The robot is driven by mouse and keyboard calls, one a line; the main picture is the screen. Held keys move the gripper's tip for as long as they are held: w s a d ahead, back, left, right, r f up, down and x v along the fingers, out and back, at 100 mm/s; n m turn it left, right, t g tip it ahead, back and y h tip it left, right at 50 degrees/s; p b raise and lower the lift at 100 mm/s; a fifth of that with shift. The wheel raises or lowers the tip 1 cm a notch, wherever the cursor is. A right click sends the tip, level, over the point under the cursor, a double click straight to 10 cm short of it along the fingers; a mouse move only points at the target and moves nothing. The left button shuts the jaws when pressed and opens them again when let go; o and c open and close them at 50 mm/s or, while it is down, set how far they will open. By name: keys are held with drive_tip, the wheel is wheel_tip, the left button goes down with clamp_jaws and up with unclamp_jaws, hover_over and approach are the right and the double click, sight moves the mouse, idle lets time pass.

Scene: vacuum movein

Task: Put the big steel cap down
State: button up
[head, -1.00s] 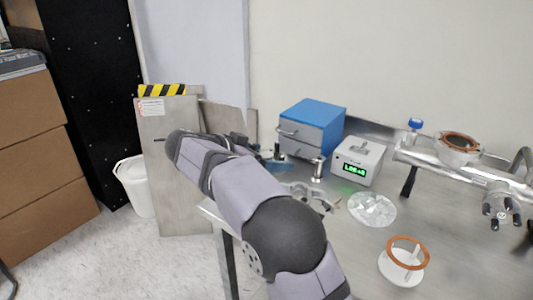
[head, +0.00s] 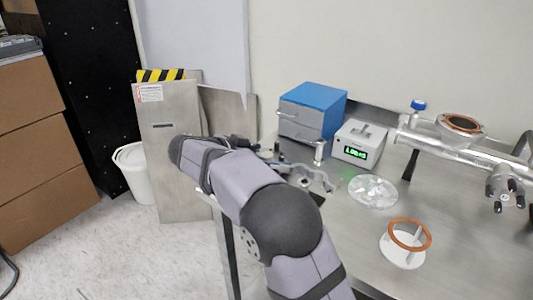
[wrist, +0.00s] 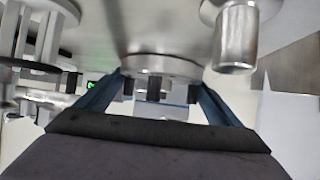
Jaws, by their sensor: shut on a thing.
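The big steel cap is a round, shiny disc (wrist: 160,66) seen near edge-on in the wrist view, with short dark blocks under its near rim. My gripper (wrist: 160,88) has its two blue fingers on either side of the disc and is shut on it. A grey steel surface spreads behind the disc; whether the disc touches it I cannot tell. In the head view my own arm hides most of the gripper and the cap.
On the steel bench (head: 345,235) stand a blue-topped drawer box (head: 310,112), a gauge with green digits (head: 358,145), a clear crumpled disc (head: 373,191), a copper ring on a white stand (head: 409,235) and a steel pipe assembly (head: 465,150). The bench front is fairly clear.

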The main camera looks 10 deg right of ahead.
drive_tip(key=shift+r, duration=0.25)
drive_tip(key=o, duration=1.8)
drive_tip(key=shift+f, duration=0.3)
drive_tip(key=shift+r, duration=0.15)
drive_tip(key=shift+s+a+r, duration=0.15)
drive_tip(key=shift+a, duration=0.05)
drive_tip(key=p+v, duration=0.2)
drive_tip(key=v, duration=0.9)
drive_tip(key=shift+s+a+r, duration=0.1)
drive_tip(key=shift+a, duration=0.05)
